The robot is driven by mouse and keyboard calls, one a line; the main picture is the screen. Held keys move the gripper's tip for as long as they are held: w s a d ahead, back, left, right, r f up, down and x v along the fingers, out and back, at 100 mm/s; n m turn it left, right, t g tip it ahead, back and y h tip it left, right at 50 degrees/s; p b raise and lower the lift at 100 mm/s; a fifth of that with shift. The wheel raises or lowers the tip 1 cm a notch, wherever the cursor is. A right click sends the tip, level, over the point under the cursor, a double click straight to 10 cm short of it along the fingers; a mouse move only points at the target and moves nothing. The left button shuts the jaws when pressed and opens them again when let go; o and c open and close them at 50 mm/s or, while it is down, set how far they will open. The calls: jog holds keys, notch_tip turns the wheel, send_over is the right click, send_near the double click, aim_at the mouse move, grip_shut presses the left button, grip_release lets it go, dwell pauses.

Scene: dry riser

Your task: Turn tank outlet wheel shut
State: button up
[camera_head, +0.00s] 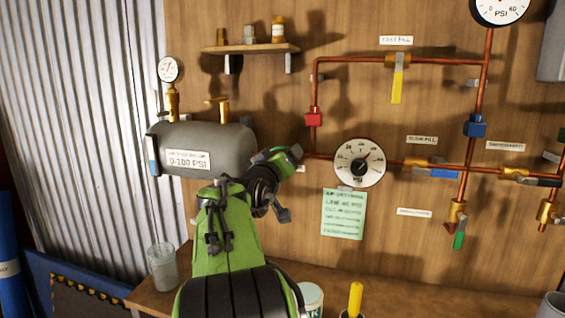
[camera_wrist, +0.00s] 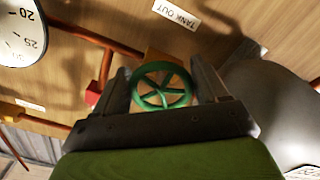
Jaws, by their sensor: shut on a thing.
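The tank outlet wheel (camera_wrist: 160,87) is a green spoked handwheel on a brass valve body, seen in the wrist view under a "TANK OUT" label (camera_wrist: 177,14). My gripper (camera_wrist: 161,80) has one dark finger on each side of the wheel and is shut on it. In the head view my gripper (camera_head: 290,160) is at the right end of the grey tank (camera_head: 205,138), close to the board. My arm hides most of the wheel there. How far the wheel is turned cannot be told.
A yellow-handled valve (camera_head: 397,80) is higher up. A green note (camera_head: 343,213) hangs below the gauge.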

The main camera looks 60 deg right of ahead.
jog(key=shift+f, duration=0.2)
jog(key=o, duration=1)
jog(key=shift+r, duration=0.1)
jog(key=shift+c, duration=0.2)
jog(key=s+a, duration=0.2)
jog(key=a, duration=1.3)
jog(key=shift+s+a, duration=0.25)
jog(key=shift+a, duration=0.05)
